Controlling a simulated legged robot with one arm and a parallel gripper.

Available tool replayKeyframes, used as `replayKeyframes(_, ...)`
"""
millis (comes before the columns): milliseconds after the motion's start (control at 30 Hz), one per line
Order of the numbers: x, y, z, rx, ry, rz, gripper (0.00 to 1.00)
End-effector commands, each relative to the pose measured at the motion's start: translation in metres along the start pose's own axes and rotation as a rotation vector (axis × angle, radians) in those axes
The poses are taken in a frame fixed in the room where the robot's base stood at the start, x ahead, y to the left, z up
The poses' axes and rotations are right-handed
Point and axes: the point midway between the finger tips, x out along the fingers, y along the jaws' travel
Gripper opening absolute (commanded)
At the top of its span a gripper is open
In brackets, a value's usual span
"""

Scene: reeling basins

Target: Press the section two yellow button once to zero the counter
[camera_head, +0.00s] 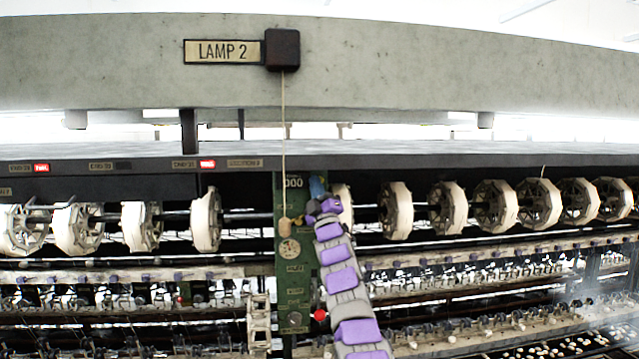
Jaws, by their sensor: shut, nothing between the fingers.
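A narrow green control panel (291,265) stands upright at the middle of the machine. A small counter (293,183) near its top shows white digits that look like 000. My gripper (314,208) is shut and empty at the panel's upper right edge, just below and right of the counter. I cannot tell whether it touches the panel. I cannot make out a yellow button; my gripper and arm cover part of the panel's right side. A sign for section 2 (245,163) is on the dark rail above the panel.
A pull cord (283,130) hangs from a dark box (282,50) beside the LAMP 2 sign (223,51), down in front of the panel. A red knob (320,315) sits low by my arm. Rows of reels (448,208) flank the panel.

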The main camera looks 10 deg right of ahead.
Motion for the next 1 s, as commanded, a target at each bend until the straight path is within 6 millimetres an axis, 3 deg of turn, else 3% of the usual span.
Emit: replayKeyframes(1000, -0.019, 0.020, 0.002, -0.001, -0.002, 0.000, 0.00)
